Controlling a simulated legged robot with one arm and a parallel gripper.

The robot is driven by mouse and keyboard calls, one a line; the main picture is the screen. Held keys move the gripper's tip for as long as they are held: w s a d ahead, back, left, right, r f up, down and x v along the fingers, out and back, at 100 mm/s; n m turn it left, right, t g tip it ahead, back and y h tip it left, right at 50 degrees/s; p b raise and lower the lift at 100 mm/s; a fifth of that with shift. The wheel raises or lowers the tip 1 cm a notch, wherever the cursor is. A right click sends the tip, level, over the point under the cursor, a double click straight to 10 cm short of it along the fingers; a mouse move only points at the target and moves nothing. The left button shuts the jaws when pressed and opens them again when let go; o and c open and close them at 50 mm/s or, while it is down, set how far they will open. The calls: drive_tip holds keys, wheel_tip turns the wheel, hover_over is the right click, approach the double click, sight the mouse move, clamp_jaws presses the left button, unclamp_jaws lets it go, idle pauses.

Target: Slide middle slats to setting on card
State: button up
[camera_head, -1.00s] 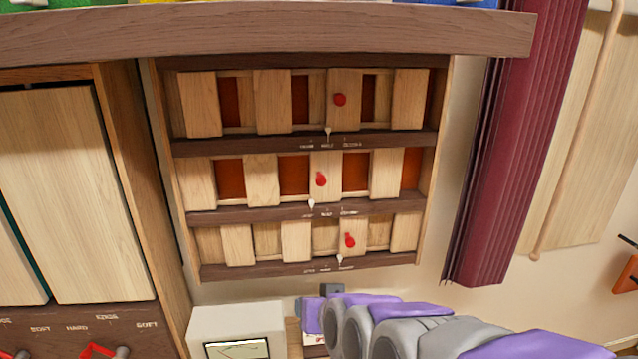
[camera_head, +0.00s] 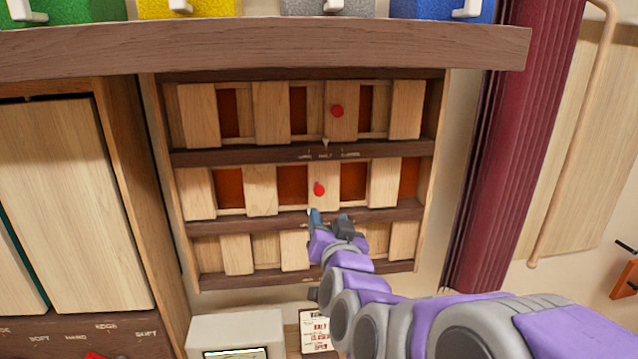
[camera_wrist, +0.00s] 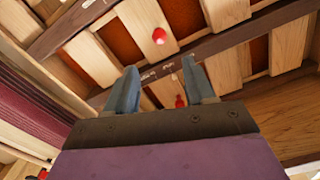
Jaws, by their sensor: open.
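The wall rack holds three rows of light wooden slats. The middle row (camera_head: 261,190) has a red knob (camera_head: 319,190) on one slat, with red-brown panels showing in the gaps. My gripper (camera_head: 328,216) is in front of the rack, just below that knob, and hides part of the bottom row. In the wrist view my gripper (camera_wrist: 162,82) is open and empty, its two blue-grey fingers apart. There a red knob (camera_wrist: 159,36) lies beyond the fingertips and another red knob (camera_wrist: 181,101) shows between the fingers. A small card (camera_head: 315,330) with red print stands below the rack; its text is unreadable.
The top row has its own red knob (camera_head: 337,111). A thick wooden shelf (camera_head: 260,44) with coloured boxes juts out above the rack. A maroon curtain (camera_head: 510,160) hangs at the right. A white box with a screen (camera_head: 235,333) stands below.

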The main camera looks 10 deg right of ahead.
sight(320, 192)
drive_tip(key=w+p, duration=0.2)
drive_tip(key=w, duration=0.3)
drive_tip(key=w+d+p, duration=0.1)
drive_tip(key=w+p, duration=0.1)
drive_tip(key=w, duration=0.2)
drive_tip(key=w+p, duration=0.2)
drive_tip(key=w, duration=0.3)
drive_tip(key=shift+w+d, duration=0.25)
drive_tip(key=shift+w, duration=0.1)
clamp_jaws()
idle(0.4)
